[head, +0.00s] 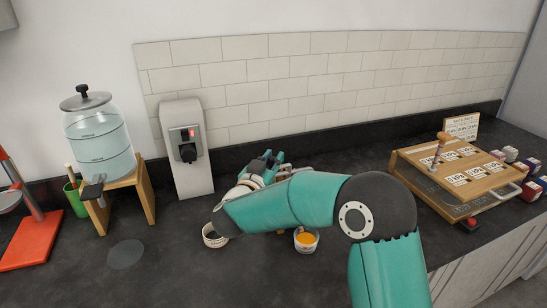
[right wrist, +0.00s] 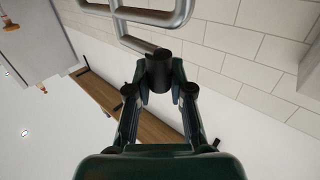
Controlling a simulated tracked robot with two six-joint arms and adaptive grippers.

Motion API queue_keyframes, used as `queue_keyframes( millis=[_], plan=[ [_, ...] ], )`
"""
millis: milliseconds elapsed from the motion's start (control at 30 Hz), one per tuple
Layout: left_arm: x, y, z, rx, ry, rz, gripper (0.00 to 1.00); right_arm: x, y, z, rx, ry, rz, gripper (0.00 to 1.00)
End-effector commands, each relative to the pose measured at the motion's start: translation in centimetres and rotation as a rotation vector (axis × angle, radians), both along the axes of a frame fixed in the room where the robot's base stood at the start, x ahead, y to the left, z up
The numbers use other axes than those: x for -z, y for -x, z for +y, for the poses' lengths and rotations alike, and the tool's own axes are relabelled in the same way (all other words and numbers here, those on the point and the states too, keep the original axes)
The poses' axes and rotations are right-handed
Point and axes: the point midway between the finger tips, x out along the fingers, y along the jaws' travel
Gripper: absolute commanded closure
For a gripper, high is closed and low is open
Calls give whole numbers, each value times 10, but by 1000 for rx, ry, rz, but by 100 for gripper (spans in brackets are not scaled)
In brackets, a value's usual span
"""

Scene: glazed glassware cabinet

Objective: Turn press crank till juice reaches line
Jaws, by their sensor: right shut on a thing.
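My right gripper (head: 266,162) is behind my own forearm in the head view. In the right wrist view its two fingers are shut on a dark cylindrical grip (right wrist: 160,69), which joins a bent metal bar (right wrist: 143,44); this looks like the crank. The press itself is mostly hidden behind my teal arm in the head view. A small cup with orange juice (head: 306,239) stands on the counter just below the forearm. Its line cannot be made out. My left gripper is not in view.
A white cup (head: 213,236) stands left of the juice cup. A glass water dispenser (head: 98,138) on a wooden stand, a grey-white machine (head: 188,150) and a red stand (head: 32,238) are left. A wooden board box (head: 455,170) is right. The front counter is clear.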

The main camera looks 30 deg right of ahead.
Motion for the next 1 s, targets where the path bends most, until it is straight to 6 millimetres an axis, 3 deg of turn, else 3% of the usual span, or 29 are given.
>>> queue_keyframes(
  millis=[500,1000],
  plan=[
    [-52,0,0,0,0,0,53,-3,-22,-7,452,0,0,100],
    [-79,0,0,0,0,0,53,-1,-29,-14,656,1,-1,100]
  ],
)
